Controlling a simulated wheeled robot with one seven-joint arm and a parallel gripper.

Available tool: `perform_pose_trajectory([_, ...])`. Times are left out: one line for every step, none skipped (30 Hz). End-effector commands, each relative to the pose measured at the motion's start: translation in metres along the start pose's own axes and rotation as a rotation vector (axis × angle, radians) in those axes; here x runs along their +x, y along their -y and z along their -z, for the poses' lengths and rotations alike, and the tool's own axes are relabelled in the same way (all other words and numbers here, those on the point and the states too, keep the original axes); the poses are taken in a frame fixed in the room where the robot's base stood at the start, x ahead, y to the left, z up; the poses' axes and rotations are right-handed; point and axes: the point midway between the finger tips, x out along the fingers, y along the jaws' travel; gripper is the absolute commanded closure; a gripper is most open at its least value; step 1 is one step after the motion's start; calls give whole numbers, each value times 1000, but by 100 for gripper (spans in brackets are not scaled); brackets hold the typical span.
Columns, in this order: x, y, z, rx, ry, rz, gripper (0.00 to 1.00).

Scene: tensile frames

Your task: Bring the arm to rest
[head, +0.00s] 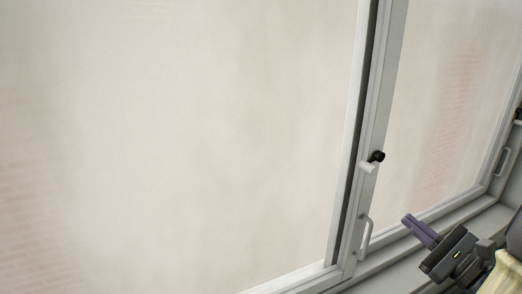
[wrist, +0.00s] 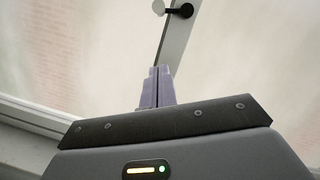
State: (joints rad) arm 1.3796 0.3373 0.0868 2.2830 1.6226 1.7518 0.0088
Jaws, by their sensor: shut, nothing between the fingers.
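My gripper (head: 418,229) is at the lower right of the head view, in front of the window's lower frame. In the wrist view the purple fingers (wrist: 157,86) stand together, shut and empty, pointing toward the window. The fingers are apart from the window handle (head: 365,238) on the middle frame post, which lies to their left in the head view. Part of my arm is cut off by the picture's right edge.
A large frosted window pane (head: 190,130) fills the left. A second pane (head: 450,110) is at the right. A black knob (head: 377,156) with a white latch piece (head: 367,168) sits on the middle post (head: 385,70). The sill (head: 385,268) runs below.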

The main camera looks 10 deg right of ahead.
Motion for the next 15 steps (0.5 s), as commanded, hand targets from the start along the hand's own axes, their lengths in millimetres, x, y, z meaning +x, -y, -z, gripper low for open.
perform_pose_trajectory([2, -2, 0, 2, -2, -9, 100])
perform_pose_trajectory([4, -5, 1, 3, -4, -19, 100])
perform_pose_trajectory([8, -10, 2, 7, -9, -42, 100])
perform_pose_trajectory([11, -15, 3, 10, -16, -64, 100])
perform_pose_trajectory([16, -22, 4, 14, -23, -93, 100])
perform_pose_trajectory([23, -34, 6, 19, -37, -141, 100])
perform_pose_trajectory([29, -45, 8, 22, -48, -184, 100])
perform_pose_trajectory([34, -56, 10, 25, -61, -232, 100])
perform_pose_trajectory([42, -74, 12, 26, -80, -301, 100])
perform_pose_trajectory([46, -87, 14, 24, -96, -356, 100])
perform_pose_trajectory([51, -101, 16, 20, -111, -413, 100])
perform_pose_trajectory([55, -120, 18, 12, -131, -489, 100])
perform_pose_trajectory([57, -133, 20, 3, -145, -545, 100])
perform_pose_trajectory([59, -147, 21, -7, -160, -602, 100])
perform_pose_trajectory([60, -164, 22, -24, -177, -677, 100])
